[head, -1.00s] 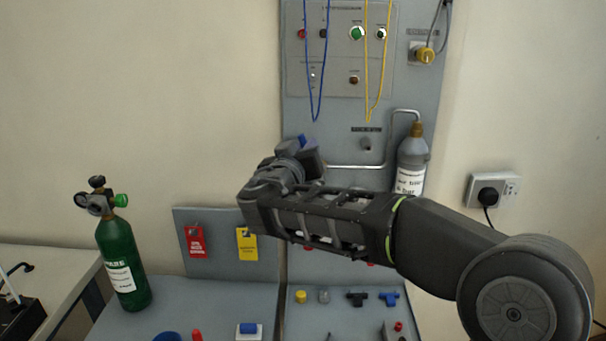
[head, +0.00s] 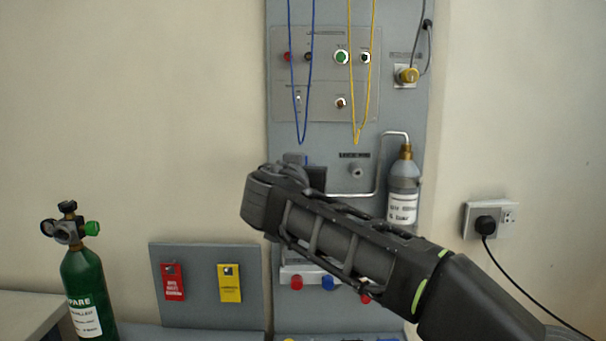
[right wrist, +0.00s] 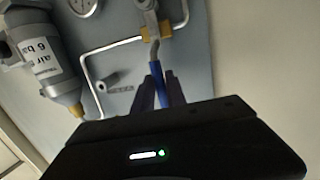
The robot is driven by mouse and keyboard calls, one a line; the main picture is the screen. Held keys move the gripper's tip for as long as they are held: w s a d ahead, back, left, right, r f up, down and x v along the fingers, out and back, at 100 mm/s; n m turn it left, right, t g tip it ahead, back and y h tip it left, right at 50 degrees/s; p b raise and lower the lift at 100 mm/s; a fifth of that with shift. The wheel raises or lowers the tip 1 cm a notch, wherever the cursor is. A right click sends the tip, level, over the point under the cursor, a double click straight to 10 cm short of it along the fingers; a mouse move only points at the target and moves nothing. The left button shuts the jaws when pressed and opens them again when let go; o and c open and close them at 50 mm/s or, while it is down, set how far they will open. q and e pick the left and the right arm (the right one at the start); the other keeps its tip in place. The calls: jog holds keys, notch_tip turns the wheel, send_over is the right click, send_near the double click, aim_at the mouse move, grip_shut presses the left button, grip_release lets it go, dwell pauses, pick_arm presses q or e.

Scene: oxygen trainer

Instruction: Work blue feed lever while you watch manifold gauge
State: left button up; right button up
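The blue feed lever (right wrist: 159,78) sits between the two dark fingers of my right gripper (right wrist: 159,92) in the right wrist view, with no clear gap beside it. Its upper end meets a brass fitting (right wrist: 153,33) on the pipe. In the head view my right gripper (head: 305,176) is at the panel, and its fingers are largely hidden by the wrist. A round white gauge (right wrist: 85,5) shows at the top of the right wrist view, cut by the edge; its reading is not legible. My arm hides part of the panel in the head view. My left gripper is out of view.
A grey air bottle (head: 403,190) stands right of the gripper, joined by a bent pipe (head: 383,165). Blue (head: 302,120) and yellow (head: 357,120) cords hang above. A green cylinder (head: 88,290) is at left. Red (head: 173,282) and yellow (head: 230,283) tags hang lower left.

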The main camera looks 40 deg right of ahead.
jog(key=o, duration=0.3)
jog(key=shift+o, duration=0.2)
jog(key=f+b+v, duration=0.1)
jog(key=v, duration=0.6)
jog(key=shift+s+a+r, duration=0.25)
jog(key=shift+a+r, duration=0.05)
jog(key=shift+r, duration=0.2)
